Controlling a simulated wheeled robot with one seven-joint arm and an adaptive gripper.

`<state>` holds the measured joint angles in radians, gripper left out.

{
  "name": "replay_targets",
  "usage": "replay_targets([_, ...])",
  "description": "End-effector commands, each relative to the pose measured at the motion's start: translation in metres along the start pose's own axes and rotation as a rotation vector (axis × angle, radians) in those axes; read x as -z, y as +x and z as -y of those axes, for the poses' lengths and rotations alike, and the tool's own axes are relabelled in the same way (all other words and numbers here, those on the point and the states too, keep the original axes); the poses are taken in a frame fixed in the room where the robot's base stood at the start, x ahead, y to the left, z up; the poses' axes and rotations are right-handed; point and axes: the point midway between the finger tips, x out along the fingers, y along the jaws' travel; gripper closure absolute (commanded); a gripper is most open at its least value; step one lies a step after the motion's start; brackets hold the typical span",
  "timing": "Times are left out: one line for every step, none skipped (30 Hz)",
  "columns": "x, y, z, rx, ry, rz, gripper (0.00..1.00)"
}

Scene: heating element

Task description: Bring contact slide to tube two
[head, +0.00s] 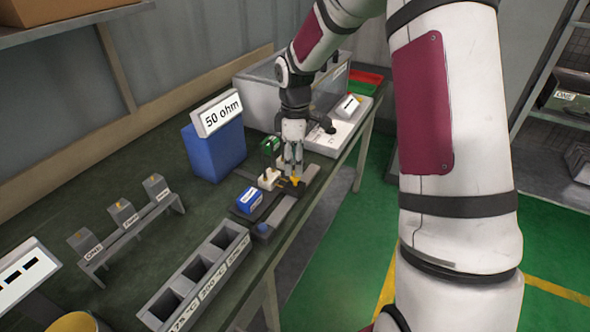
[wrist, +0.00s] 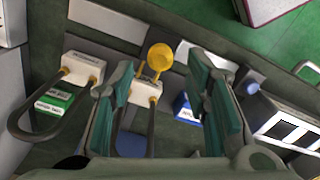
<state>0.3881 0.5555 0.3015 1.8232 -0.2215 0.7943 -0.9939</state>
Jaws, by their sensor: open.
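A yellow rounded piece (head: 296,181), which looks like the contact slide, sits on the dark rail setup at the table's right edge. In the wrist view the yellow piece (wrist: 160,58) stands between my fingers, slightly beyond their tips, beside a white block (wrist: 145,92) with a dark bent tube. A second white block (wrist: 83,68) with a looped tube is to the left. I cannot read which tube is two. My gripper (head: 293,168) points down over the yellow piece, open; its fingers (wrist: 160,75) are apart, and I see no grip on anything.
Green (head: 270,145) and blue (head: 249,198) labelled blocks stand close to the rail. A blue box with a 50 ohm sign (head: 214,138) is behind left. A slotted grey holder (head: 200,275) stands in front, a three-block rack (head: 128,225) at left. Bare tabletop lies between.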

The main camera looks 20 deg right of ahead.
Motion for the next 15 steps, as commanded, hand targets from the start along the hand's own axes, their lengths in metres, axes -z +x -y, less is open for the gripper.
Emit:
replay_targets([0.0,-0.013,-0.001,-0.005,0.001,-0.002,0.57])
replay_targets([0.0,-0.019,0.0,-0.004,0.0,-0.002,0.57])
replay_targets([0.001,-0.027,-0.001,-0.004,0.0,-0.002,0.57])
replay_targets([0.001,-0.033,-0.001,-0.004,0.0,-0.002,0.57])
replay_targets([0.001,-0.039,-0.001,-0.004,0.0,-0.002,0.57])
replay_targets([0.0,-0.046,-0.001,-0.003,0.0,-0.001,0.57])
replay_targets([0.0,-0.051,0.0,-0.004,0.0,-0.001,0.57])
replay_targets([0.0,-0.056,0.0,-0.003,0.0,-0.001,0.57])
replay_targets([0.0,-0.061,-0.001,-0.002,0.001,-0.001,0.57])
replay_targets([0.0,-0.065,-0.001,-0.002,0.001,-0.001,0.57])
replay_targets([0.0,-0.068,-0.001,-0.002,0.001,-0.001,0.57])
replay_targets([0.0,-0.072,0.0,-0.001,0.001,-0.001,0.57])
replay_targets([0.0,-0.074,0.0,-0.001,0.0,-0.001,0.57])
replay_targets([0.0,-0.075,0.0,-0.001,0.0,-0.001,0.57])
replay_targets([0.0,-0.077,0.0,0.0,0.0,-0.001,0.57])
